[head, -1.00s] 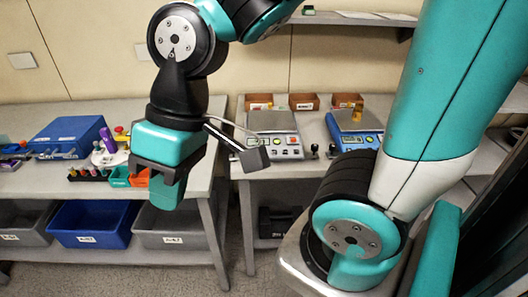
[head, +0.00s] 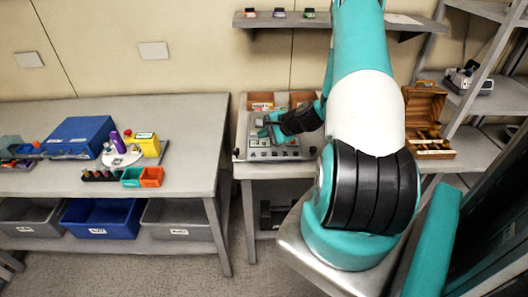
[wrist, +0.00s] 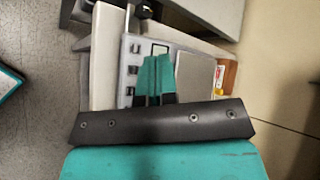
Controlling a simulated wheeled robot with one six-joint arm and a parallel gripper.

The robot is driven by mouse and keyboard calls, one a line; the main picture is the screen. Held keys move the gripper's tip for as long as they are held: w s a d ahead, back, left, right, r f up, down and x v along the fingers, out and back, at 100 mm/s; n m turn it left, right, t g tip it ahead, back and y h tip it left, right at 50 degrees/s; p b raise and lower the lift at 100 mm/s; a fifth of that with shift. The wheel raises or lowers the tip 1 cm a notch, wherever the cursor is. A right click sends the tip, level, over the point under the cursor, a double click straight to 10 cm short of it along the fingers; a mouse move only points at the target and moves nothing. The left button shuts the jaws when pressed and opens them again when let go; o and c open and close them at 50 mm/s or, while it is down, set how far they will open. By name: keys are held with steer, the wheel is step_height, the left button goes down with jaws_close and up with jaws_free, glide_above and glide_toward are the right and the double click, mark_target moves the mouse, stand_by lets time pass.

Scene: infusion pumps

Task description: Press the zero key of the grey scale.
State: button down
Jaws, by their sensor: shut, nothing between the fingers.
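The grey scale (head: 288,153) stands on the bench in the middle of the head view, its front panel facing me. In the wrist view the scale's plate (wrist: 196,72) is on the right, and its panel with a display (wrist: 159,48) and dark keys (wrist: 134,62) is on the left. My gripper (head: 266,133) is over the scale. In the wrist view my gripper (wrist: 154,62) has its teal fingers together and empty, covering part of the panel and the display's lower edge. I cannot tell which key is zero, nor whether the fingertips touch the panel.
Small bins (head: 262,99) stand behind the scale. My arm hides the bench right of it. An open wooden case (head: 428,120) stands farther right. A left bench holds a blue box (head: 78,137), a yellow device (head: 147,144) and small bins (head: 151,176). A shelf (head: 290,20) runs above.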

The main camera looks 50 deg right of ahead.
mark_target(265, 159)
steer(key=shift+d+f, duration=0.1)
steer(key=f+b, duration=0.2)
steer(key=w+d+f+b, duration=0.1)
steer(key=f+b, duration=0.1)
steer(key=f, duration=0.1)
steer(key=f+b, duration=0.2)
steer(key=f, duration=0.1)
steer(key=shift+w+d+f+b, duration=0.2)
steer(key=shift+d+f+b, duration=0.05)
steer(key=shift+d+b, duration=0.1)
steer(key=shift+f, duration=0.1)
stand_by(2.0)
steer(key=shift+w+d+f+b, duration=0.1)
steer(key=shift+f+b, duration=0.15)
steer(key=shift+b, duration=0.05)
steer(key=shift+f, duration=0.3)
stand_by(0.5)
steer(key=shift+r, duration=0.1)
steer(key=shift+r+p, duration=0.3)
steer(key=shift+r, duration=0.3)
